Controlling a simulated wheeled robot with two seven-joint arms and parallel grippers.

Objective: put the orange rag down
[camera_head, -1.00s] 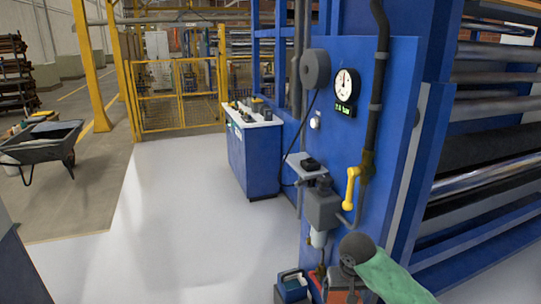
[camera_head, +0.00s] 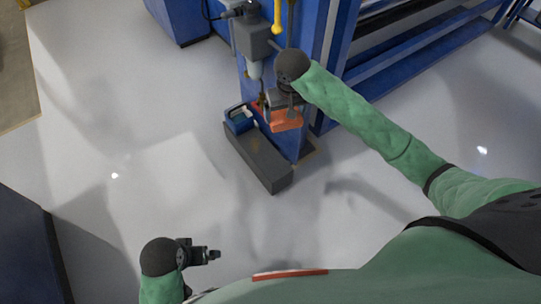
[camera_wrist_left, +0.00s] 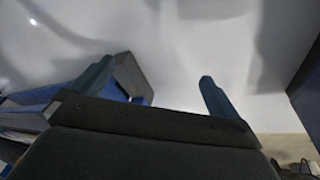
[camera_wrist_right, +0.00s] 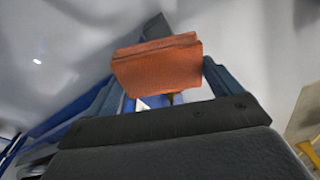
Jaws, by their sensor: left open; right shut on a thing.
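The orange rag (camera_head: 286,120) is a folded block hanging below my right gripper (camera_head: 284,104), over or beside a dark grey bench-like block. In the right wrist view the rag (camera_wrist_right: 158,64) sits between the fingers of my right gripper (camera_wrist_right: 160,85), which is shut on it. From the head view I cannot tell whether the rag touches the block. My left gripper (camera_head: 214,255) is low at the left, far from the rag. In the left wrist view its fingers (camera_wrist_left: 155,90) are apart with nothing between them.
The dark grey block (camera_head: 255,158) stands on the floor, with a blue bin (camera_head: 239,119) at its far left end. The blue machine (camera_head: 325,75) rises close behind and right of the rag. Open pale floor (camera_head: 120,120) lies to the left.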

